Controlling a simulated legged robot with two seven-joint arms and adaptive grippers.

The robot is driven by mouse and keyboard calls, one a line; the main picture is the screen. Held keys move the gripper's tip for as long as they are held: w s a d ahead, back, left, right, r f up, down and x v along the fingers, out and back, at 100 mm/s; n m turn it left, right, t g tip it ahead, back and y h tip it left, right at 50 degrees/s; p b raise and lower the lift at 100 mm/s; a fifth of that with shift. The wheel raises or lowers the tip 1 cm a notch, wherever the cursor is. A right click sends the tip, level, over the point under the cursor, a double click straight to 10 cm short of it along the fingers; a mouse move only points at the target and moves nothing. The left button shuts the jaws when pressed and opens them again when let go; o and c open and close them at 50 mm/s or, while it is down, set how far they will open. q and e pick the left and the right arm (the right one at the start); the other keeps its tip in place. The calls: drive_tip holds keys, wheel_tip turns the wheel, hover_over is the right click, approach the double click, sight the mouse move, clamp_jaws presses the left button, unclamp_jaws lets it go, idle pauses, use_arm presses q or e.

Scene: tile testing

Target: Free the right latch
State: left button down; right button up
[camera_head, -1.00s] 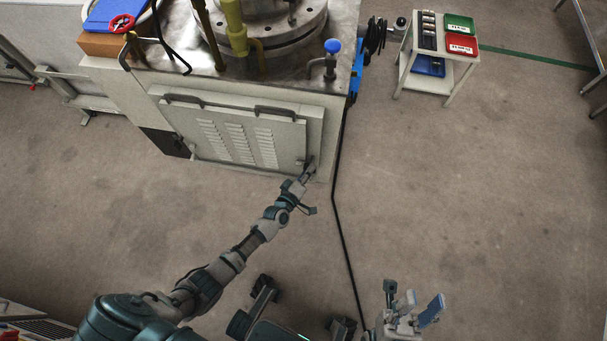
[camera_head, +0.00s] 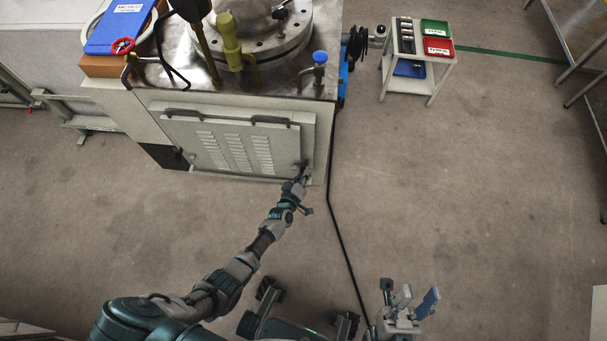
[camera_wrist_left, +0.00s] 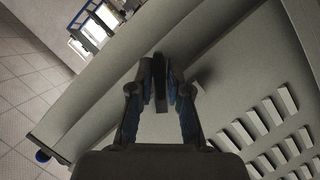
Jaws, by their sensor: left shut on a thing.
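The louvred panel (camera_head: 222,150) is on the front of the light machine cabinet, with two dark handles along its top. The right latch (camera_wrist_left: 161,92) is a dark bar at the panel's right edge; in the head view my gripper mostly hides it. My left gripper (camera_head: 303,174) is at that edge. In the left wrist view its fingers (camera_wrist_left: 160,78) are closed around the dark bar. I cannot tell the latch's exact turn. My right gripper (camera_head: 418,299) is low in the head view, open and empty, away from the cabinet.
A black cable (camera_head: 343,235) runs along the floor right of my left arm. A white trolley (camera_head: 417,73) with coloured bins stands at the back right. A metal table (camera_head: 570,30) is at the far right. The floor between is clear.

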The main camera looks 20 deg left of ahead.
use_arm(q)
drive_tip(key=shift+a+r+m+p, duration=0.1)
drive_tip(key=shift+m+p, duration=0.2)
drive_tip(key=shift+p, duration=0.1)
idle(1.1)
drive_tip(key=c, duration=1.2)
unclamp_jaws()
drive_tip(key=shift+w, duration=0.1)
drive_tip(key=shift+c, duration=0.2)
drive_tip(key=v, duration=1.2)
